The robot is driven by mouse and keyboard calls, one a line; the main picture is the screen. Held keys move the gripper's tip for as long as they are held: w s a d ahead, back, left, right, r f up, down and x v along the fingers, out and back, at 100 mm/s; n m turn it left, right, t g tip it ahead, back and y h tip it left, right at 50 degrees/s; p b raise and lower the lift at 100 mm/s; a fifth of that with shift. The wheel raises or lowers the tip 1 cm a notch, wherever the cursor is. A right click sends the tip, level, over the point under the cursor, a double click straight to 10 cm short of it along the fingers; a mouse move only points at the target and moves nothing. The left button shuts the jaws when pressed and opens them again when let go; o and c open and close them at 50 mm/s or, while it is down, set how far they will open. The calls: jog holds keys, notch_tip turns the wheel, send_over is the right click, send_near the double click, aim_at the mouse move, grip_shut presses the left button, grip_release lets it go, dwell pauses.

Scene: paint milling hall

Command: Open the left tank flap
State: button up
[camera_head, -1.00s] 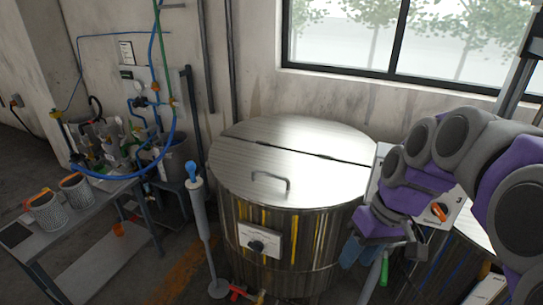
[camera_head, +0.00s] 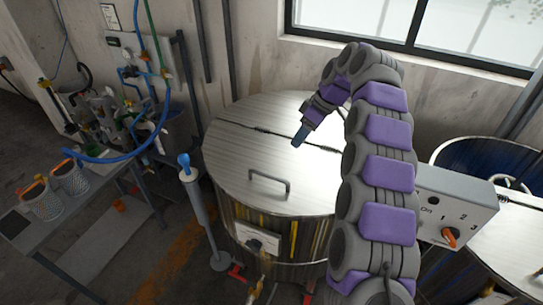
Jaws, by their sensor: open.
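The left tank (camera_head: 290,222) is a round steel drum with a metal lid. Its front flap (camera_head: 235,165) lies flat and closed, with a bar handle (camera_head: 270,180) near the front edge. A hinge line crosses the lid behind the flap. My gripper (camera_head: 298,140) hangs above the lid, behind and to the right of the handle, pointing down and apart from it. The gripper is small in view and nothing shows between its fingers. My arm hides the right edge of the lid.
A control box (camera_head: 455,205) with an orange knob stands right of the tank, beside a second tank (camera_head: 470,153) with an open top. A grey pole with a blue top (camera_head: 198,215) stands at front left. A table (camera_head: 95,235) with cups (camera_head: 42,200) is farther left.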

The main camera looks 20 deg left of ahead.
jog(key=x, duration=1.2)
jog(key=w+a+x, duration=0.1)
jog(key=x, duration=0.5)
jog(key=shift+w+r+b, duration=0.1)
jog(key=shift+r+b, duration=0.1)
jog(key=shift+b, duration=0.2)
grip_shut()
